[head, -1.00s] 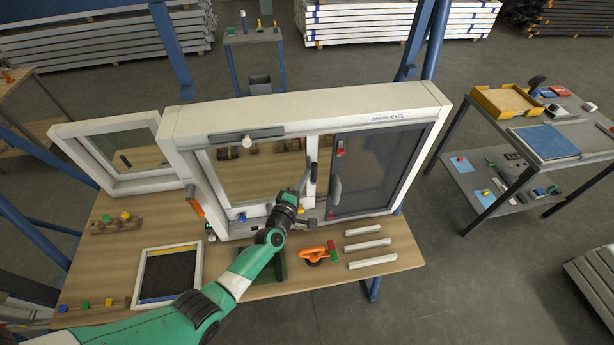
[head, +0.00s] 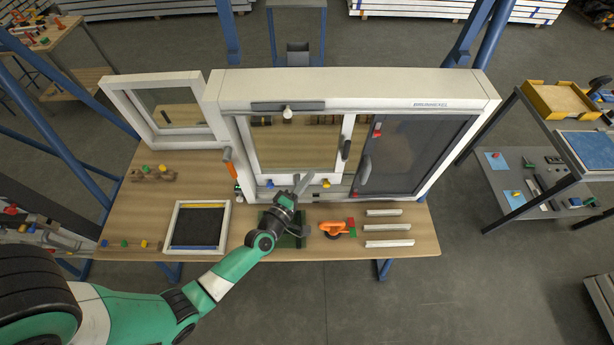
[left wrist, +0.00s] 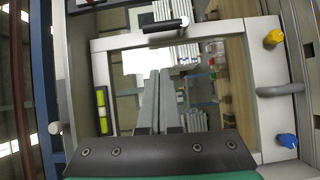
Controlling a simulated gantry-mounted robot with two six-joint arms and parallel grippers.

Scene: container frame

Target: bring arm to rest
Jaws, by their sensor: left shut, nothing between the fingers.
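My left arm (head: 235,265) reaches in from the lower left. Its gripper (head: 301,182) is shut and empty in front of the lower part of the white window frame (head: 345,82), left of its middle post. Whether it touches the frame cannot be told from the head view. In the left wrist view, the two grey fingers (left wrist: 157,103) lie together, pointing at the glazed opening, with nothing between them. A dark handle (head: 346,150) is on the middle post, to the right of the gripper. My right gripper is not in view.
The frame stands on a wooden table (head: 400,243). In front lie an orange suction tool (head: 336,228), several white strips (head: 388,228) and a small dark-panelled frame (head: 198,225). A smaller window (head: 165,108) stands at the left. A grey shelf table (head: 535,185) is at the right.

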